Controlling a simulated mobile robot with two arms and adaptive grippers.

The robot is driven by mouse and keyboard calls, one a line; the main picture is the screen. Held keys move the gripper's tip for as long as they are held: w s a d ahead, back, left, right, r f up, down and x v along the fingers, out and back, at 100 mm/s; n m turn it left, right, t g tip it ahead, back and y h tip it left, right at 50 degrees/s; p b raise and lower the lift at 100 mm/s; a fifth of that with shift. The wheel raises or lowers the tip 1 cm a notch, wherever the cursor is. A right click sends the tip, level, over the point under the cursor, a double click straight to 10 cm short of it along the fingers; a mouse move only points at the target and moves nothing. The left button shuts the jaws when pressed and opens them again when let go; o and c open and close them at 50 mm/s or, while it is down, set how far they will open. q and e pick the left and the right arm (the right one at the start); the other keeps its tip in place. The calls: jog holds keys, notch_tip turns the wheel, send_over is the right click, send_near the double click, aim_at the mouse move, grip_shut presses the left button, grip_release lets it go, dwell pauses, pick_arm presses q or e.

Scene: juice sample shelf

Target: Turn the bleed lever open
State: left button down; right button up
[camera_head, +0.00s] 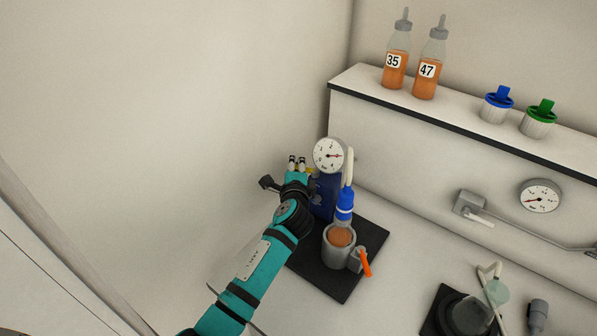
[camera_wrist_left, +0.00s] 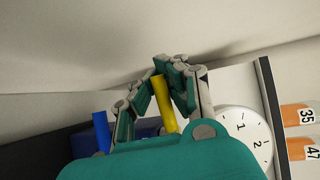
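A yellow lever (camera_head: 310,170) shows as a small patch beside the blue block (camera_head: 324,196), below the round gauge. In the left wrist view the yellow lever (camera_wrist_left: 165,105) runs between the two fingers. My left gripper (camera_head: 297,162) reaches in beside the block, and it also shows in the left wrist view (camera_wrist_left: 157,84). Its fingers are close together on either side of the yellow lever, with its upper end between their tips. The lever's base is hidden by the gripper body. My right gripper is in neither view.
A white gauge (camera_head: 329,155) stands just right of my left gripper. A grey cup (camera_head: 338,248) with orange liquid and an orange lever (camera_head: 365,264) stands on the black mat (camera_head: 322,281). Bottles 35 (camera_head: 395,62) and 47 (camera_head: 429,70) stand on the shelf (camera_head: 352,79).

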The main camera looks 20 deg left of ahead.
pick_arm(q)
jog(key=shift+s+d+f+n+g+y+b, duration=0.1)
jog(key=shift+s+f+n+g+y+b, duration=0.15)
jog(key=shift+n+y+b, duration=0.25)
jog(key=shift+s+d+f+n+g+y+b, duration=0.1)
jog(key=shift+s+f+n+g+y+b, duration=0.15)
jog(key=shift+y, duration=0.35)
jog(key=shift+a+r+n, duration=0.15)
jog(key=shift+r+n, duration=0.1)
jog(key=shift+s+r+y, duration=0.1)
jog(key=shift+y, duration=0.2)
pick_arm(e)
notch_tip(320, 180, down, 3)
pick_arm(q)
jog(key=c, duration=2)
grip_release()
jog(key=o, duration=0.7)
jog(key=shift+s+r, duration=0.15)
jog(key=shift+c, duration=0.2)
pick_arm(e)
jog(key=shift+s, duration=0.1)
pick_arm(q)
jog(key=v, duration=0.7)
jog(key=shift+s, duration=0.15)
